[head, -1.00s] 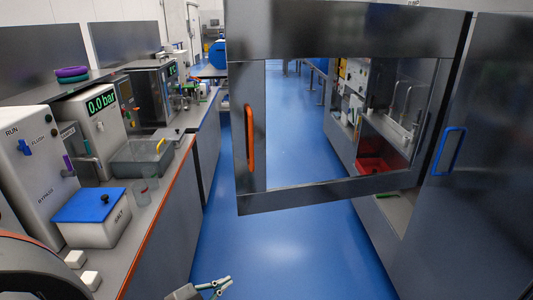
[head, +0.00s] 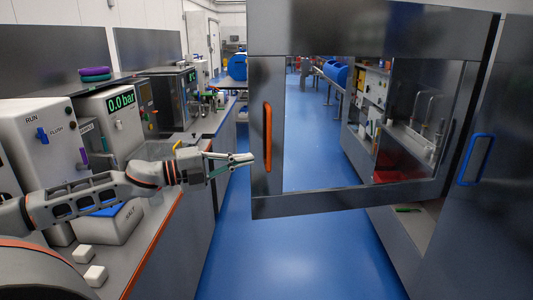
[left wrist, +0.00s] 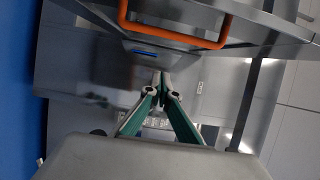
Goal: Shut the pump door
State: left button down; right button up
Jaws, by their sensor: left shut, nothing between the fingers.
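A large dark framed door (head: 335,203) with a window stands open across the aisle at centre right in the head view. It carries a vertical orange handle (head: 268,137) near its left edge. My left gripper (head: 250,158) is shut and empty beside that left edge, just left of the handle in the picture. I cannot tell whether it touches the door. In the left wrist view the shut fingertips (left wrist: 161,78) lie below the orange handle (left wrist: 175,38). My right gripper is not in view.
A cabinet door (head: 470,230) with a blue handle (head: 475,158) is at the right. The blue floor (head: 275,250) of the aisle is clear.

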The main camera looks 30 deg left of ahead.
aim_at(269, 152)
pick_arm(q)
jog(key=w, duration=0.3)
jog(key=w+d+b, duration=0.1)
jog(key=w, duration=0.2)
jog(key=w+d, duration=0.1)
jog(key=w, duration=0.1)
jog(key=shift+w+d+f+b, duration=0.2)
jog(key=shift+w+b, duration=0.2)
jog(key=shift+w+a+r, duration=0.1)
jog(key=shift+a+r, duration=0.05)
jog(key=shift+a, duration=0.35)
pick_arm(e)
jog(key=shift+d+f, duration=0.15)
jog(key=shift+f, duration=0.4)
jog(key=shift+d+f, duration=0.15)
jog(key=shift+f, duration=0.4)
